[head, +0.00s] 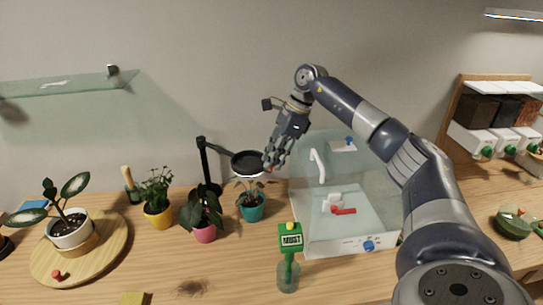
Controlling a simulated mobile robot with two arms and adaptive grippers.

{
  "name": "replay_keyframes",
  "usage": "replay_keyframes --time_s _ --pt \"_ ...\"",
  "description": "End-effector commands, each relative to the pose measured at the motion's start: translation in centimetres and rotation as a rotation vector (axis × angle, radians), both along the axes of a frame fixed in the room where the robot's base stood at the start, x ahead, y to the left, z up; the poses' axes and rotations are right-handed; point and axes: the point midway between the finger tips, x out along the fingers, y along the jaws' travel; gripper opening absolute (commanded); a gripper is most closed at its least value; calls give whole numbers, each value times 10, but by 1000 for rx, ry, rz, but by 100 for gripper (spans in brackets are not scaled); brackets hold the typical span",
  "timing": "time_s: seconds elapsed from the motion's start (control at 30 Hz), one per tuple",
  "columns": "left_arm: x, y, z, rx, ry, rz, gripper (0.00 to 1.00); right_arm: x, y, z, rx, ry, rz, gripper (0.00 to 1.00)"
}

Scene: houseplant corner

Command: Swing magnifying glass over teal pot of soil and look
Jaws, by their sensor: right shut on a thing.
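The magnifying glass (247,164) is a round lens in a black ring on a jointed black stand (205,165) at the back of the table. In the picture its ring is right above the teal pot (252,208), which holds a small leafy plant. The lens hides part of the plant's top. My right gripper (270,164) comes down from the upper right and is shut on the magnifying glass at the right side of its ring. The fingers hide the exact grip. My left gripper is not in view.
A pink pot (204,232) and a yellow pot (158,216) with plants stand left of the teal pot. A clear box (345,200) with a tap stands close on the right. A green moisture meter (289,252) stands in front.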

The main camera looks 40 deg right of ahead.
Motion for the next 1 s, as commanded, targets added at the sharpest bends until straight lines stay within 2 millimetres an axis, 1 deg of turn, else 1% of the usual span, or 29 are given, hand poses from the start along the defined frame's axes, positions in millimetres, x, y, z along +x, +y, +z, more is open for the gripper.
replay_keyframes --time_s 0.43,0.47,0.5,0.53,0.87,1.0 --pt "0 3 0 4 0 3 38 0 1 1 1 -2 8 0" --pt "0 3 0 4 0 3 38 0 1 1 1 -2 8 25" --pt "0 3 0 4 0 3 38 0 1 1 1 -2 8 34" --pt "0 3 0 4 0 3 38 0 0 0 1 -2 8 39" --pt "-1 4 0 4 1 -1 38 -1 0 0 0 0 6 39" --pt "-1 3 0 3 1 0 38 -2 -4 11 0 -2 5 39"
